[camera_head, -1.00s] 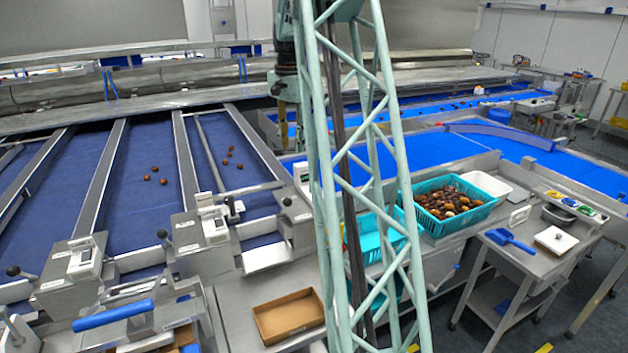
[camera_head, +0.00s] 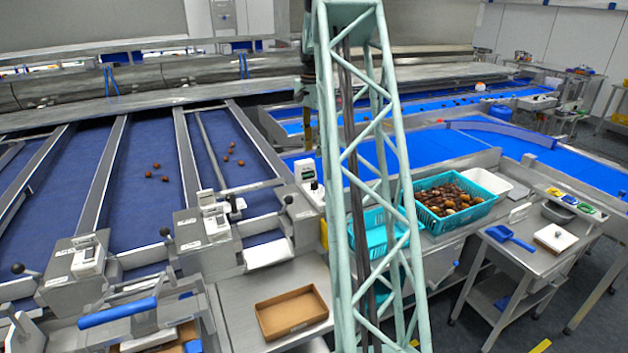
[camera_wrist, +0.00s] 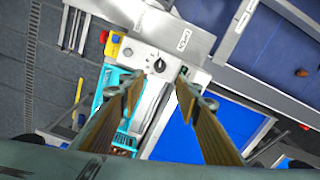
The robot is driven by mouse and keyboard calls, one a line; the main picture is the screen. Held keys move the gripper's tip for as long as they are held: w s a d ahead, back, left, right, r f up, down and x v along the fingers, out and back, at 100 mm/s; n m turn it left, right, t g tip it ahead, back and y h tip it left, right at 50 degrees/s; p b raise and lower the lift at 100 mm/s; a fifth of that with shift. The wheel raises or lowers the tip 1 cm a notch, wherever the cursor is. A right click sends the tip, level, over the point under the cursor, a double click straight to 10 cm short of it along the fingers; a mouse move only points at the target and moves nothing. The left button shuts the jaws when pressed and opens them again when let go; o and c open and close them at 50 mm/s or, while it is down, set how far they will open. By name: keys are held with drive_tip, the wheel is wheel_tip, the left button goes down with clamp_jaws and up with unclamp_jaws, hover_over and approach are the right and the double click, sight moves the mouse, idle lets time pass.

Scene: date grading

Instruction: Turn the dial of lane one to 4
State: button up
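In the wrist view a dark round dial (camera_wrist: 159,65) with a light mark sits on a pale control panel. The number it points at is too small to read. My gripper (camera_wrist: 159,84) is open, its two brown-faced fingers on either side of the dial in the picture, with nothing between them; I see no contact. In the head view a white control box (camera_head: 305,171) with a small display and dark knob (camera_head: 314,185) stands at the right end of the lanes.
A red button (camera_wrist: 103,37) on a yellow housing sits left of the dial. Blue lanes (camera_head: 140,200) with a few dates lie left. A teal crate of dates (camera_head: 425,218) and a cardboard tray (camera_head: 268,322) lie around the bench.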

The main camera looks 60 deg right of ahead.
sight(314, 182)
drive_tip(key=shift+f, duration=0.15)
drive_tip(key=shift+f, duration=6.75)
drive_tip(key=c, duration=0.9)
